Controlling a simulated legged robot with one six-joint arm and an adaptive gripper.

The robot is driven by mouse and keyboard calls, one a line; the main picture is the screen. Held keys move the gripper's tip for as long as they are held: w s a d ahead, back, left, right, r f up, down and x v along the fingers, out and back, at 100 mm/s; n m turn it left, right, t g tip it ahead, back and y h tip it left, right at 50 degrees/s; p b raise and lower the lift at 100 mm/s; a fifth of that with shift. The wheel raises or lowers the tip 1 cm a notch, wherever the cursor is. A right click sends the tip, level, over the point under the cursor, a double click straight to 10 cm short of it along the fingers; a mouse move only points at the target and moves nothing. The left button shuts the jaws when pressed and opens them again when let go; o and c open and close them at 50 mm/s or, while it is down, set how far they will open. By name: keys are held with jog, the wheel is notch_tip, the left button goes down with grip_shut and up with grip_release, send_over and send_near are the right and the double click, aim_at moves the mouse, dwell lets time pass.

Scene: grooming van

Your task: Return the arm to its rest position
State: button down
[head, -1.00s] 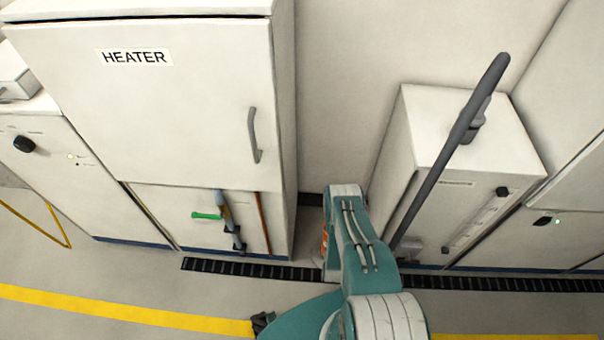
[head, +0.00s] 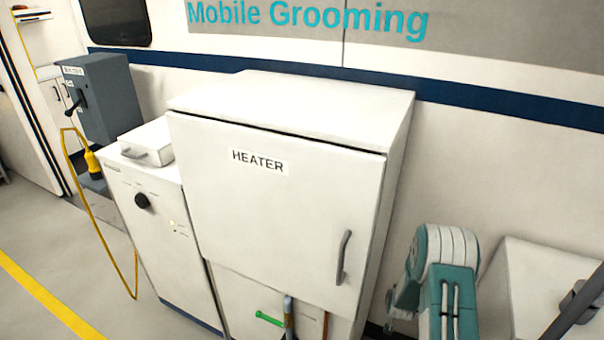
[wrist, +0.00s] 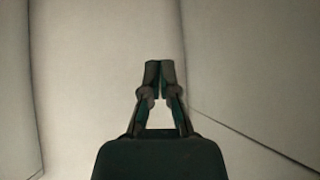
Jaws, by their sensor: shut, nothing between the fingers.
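My gripper (wrist: 159,66) shows in the wrist view with its two fingertips together and nothing between them. It faces plain pale surfaces with a vertical edge on each side. In the head view my teal and white arm is folded at the lower right, between the heater cabinet (head: 270,205) and a white cabinet (head: 540,285). The fingertips are not clear in the head view.
A green handle (head: 268,318) and pipes show below the heater door. Left of the heater stands a white unit with a black knob (head: 142,201). Farther left are a grey box (head: 105,95) and a yellow cable (head: 97,215). Open floor (head: 50,245) lies at the left.

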jog(key=s+a+r+n, duration=0.1)
jog(key=s+a+r, duration=0.15)
jog(key=r, duration=0.75)
jog(key=s+a+r+g+y, duration=0.1)
jog(key=s+a+r, duration=0.15)
jog(key=r, duration=0.85)
jog(key=s+a+r+n, duration=0.1)
jog(key=s+a+r, duration=0.15)
jog(key=r, duration=0.75)
jog(key=s+a+r, duration=0.2)
jog(key=s+r, duration=0.2)
jog(key=s, duration=0.5)
jog(key=s+a+r+n+g+y, duration=0.1)
jog(key=s+r, duration=0.4)
jog(key=s, duration=0.5)
jog(key=s+a+r, duration=0.4)
jog(key=s, duration=0.5)
jog(key=shift+s+r+n+g, duration=0.15)
jog(key=shift+r+n+g, duration=0.05)
jog(key=shift+n+g, duration=0.2)
